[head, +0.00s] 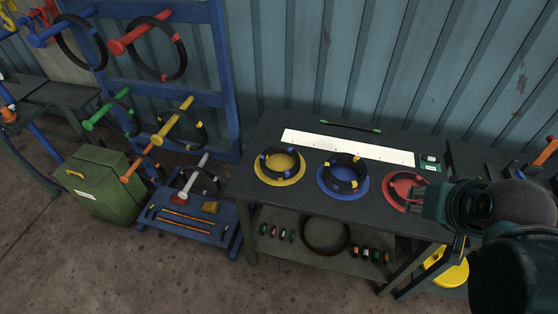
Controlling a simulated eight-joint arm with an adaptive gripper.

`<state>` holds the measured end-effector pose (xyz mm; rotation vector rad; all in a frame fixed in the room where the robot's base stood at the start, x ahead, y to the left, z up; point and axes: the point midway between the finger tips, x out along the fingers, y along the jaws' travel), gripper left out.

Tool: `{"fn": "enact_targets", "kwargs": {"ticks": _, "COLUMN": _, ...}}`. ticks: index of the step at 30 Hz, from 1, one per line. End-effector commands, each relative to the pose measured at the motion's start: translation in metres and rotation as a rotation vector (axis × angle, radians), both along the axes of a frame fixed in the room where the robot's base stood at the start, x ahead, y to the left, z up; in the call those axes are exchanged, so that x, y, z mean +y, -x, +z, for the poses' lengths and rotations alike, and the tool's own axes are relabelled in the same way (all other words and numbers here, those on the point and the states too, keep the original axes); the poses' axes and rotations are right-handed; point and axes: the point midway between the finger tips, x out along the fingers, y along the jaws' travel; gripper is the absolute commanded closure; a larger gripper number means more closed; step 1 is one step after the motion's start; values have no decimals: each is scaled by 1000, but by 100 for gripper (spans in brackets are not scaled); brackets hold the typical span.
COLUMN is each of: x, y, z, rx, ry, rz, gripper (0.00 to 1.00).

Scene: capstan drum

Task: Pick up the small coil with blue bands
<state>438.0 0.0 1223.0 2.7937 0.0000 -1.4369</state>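A small dark coil (264,165) lies on the yellow disc (291,181) on the workbench; its bands look blue. Another small dark coil (344,186) with yellow bands lies on the blue disc (325,188). A third coil (389,193) lies on the red disc (420,183), partly hidden by my gripper. My gripper (428,204) is at the bench's right side, beside and over the red disc's edge, well right of the blue-banded coil. It is seen side-on, so its opening cannot be told.
A white ruled strip (345,147) and a green-ended rod (350,126) lie behind the discs. The bench's lower shelf (275,247) holds a ring and small banded pieces.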

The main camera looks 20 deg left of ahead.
Motion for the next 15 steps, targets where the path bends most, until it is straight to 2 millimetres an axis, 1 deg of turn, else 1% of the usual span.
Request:
{"fn": "enact_targets", "kwargs": {"ticks": 10, "x": 0, "y": 0, "z": 0, "rx": 0, "ry": 0, "rz": 0, "gripper": 68}}
{"fn": "enact_targets", "kwargs": {"ticks": 15, "x": 2, "y": -4, "z": 2, "rx": 6, "ry": 2, "rz": 8, "gripper": 68}}
